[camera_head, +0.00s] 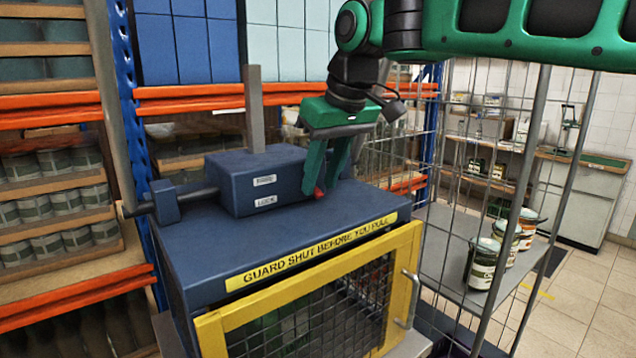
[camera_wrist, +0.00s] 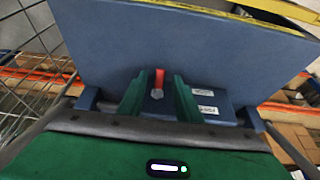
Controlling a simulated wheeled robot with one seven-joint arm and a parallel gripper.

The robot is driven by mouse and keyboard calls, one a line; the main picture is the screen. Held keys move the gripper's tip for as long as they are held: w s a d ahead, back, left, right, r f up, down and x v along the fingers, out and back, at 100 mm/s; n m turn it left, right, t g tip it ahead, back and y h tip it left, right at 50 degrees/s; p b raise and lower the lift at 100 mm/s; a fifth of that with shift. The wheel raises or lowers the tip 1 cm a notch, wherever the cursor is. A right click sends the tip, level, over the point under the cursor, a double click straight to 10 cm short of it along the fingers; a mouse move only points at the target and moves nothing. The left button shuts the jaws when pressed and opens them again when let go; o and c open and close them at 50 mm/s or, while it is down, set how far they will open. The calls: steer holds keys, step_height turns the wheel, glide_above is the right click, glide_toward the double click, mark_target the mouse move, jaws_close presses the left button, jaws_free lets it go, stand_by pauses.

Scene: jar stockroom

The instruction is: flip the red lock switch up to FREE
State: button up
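The red lock switch (camera_head: 319,192) is on the front face of a blue box (camera_head: 250,190) on top of the blue press housing. It points down, on the side of the LOCK label (camera_head: 265,201); another label above is too small to read. In the wrist view the red lever (camera_wrist: 159,77) sticks out from a grey pivot, between my fingers. My gripper (camera_head: 322,188) is at the switch, pointing down, partly hiding it in the head view. In the wrist view my gripper's fingers (camera_wrist: 158,86) stand apart on either side of the lever, and a gap shows around it.
A yellow-framed mesh guard (camera_head: 310,310) with a grey handle closes the housing front. A grey upright bar (camera_head: 254,105) rises behind the box. A wire cage wall (camera_head: 540,170) and a shelf with several jars (camera_head: 483,262) stand at right, jar racks at left.

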steer(key=shift+w+a+f, duration=0.1)
steer(key=shift+w+f, duration=0.05)
steer(key=shift+f, duration=0.4)
jaws_close()
steer(key=shift+w+a+r+g+h, duration=0.1)
steer(key=shift+w+r+g+h, duration=0.15)
steer(key=shift+g, duration=0.25)
steer(key=shift+w+a+r+g+h, duration=0.1)
steer(key=shift+r+g+h, duration=0.1)
steer(key=shift+g+h, duration=0.25)
steer(key=shift+w+a+r+g+h, duration=0.1)
steer(key=shift+r+g+h, duration=0.25)
steer(key=shift+g, duration=0.3)
steer(key=shift+w+a+r+g+h, duration=0.1)
steer(key=shift+g+h, duration=0.35)
steer(key=shift+g, duration=0.15)
